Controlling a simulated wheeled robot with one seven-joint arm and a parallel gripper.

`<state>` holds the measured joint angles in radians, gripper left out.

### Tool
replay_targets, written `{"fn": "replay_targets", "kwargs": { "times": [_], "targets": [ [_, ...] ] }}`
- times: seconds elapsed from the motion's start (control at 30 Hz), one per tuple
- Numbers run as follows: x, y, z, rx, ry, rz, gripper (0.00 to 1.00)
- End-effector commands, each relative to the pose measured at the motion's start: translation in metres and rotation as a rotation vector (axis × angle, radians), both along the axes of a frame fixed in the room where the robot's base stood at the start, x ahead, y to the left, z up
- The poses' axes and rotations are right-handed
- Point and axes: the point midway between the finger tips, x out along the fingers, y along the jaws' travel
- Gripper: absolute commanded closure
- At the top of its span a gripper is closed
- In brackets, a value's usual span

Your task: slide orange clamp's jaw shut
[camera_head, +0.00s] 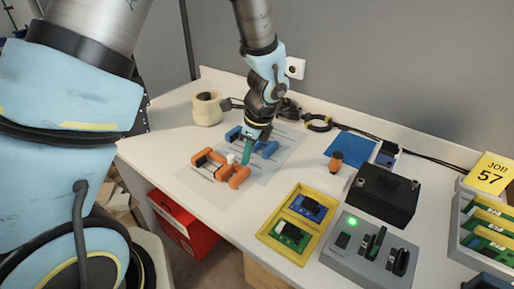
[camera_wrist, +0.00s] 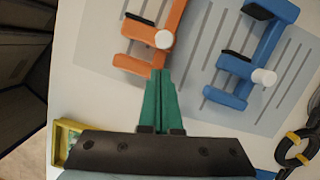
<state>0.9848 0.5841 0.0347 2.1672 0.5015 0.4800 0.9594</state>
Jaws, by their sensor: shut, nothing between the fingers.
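The orange clamp (camera_head: 211,160) lies on a grey printed mat on the white table. In the wrist view the orange clamp (camera_wrist: 172,28) shows its bar, a white round knob (camera_wrist: 164,39) and arms reaching left, with a gap between them. My gripper (camera_head: 245,158) is low over the mat, at the clamp's right side near the white knob. In the wrist view my gripper's green fingers (camera_wrist: 160,76) are together and empty, tips close to the clamp's near end. I cannot tell whether they touch it.
A blue clamp (camera_head: 262,147) lies behind the orange one; it also shows right of my fingers in the wrist view (camera_wrist: 248,62). A yellow tray (camera_head: 271,231) with boards, a grey box with a green light (camera_head: 345,259) and a black box (camera_head: 383,197) stand right. A tape roll (camera_head: 206,110) stands behind.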

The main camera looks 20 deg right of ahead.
Motion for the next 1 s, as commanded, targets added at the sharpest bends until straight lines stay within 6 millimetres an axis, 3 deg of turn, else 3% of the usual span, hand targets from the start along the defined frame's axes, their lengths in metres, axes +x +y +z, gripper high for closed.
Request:
{"fn": "replay_targets", "kwargs": {
  "times": [0.2, 0.6, 1.0],
  "targets": [
    [0.012, 0.012, 0.000, 0.001, 0.001, -0.002, 1.00],
    [0.015, 0.014, 0.000, 0.001, 0.001, -0.001, 1.00],
    [0.074, 0.047, 0.001, 0.001, 0.002, 0.000, 1.00]
  ]
}}
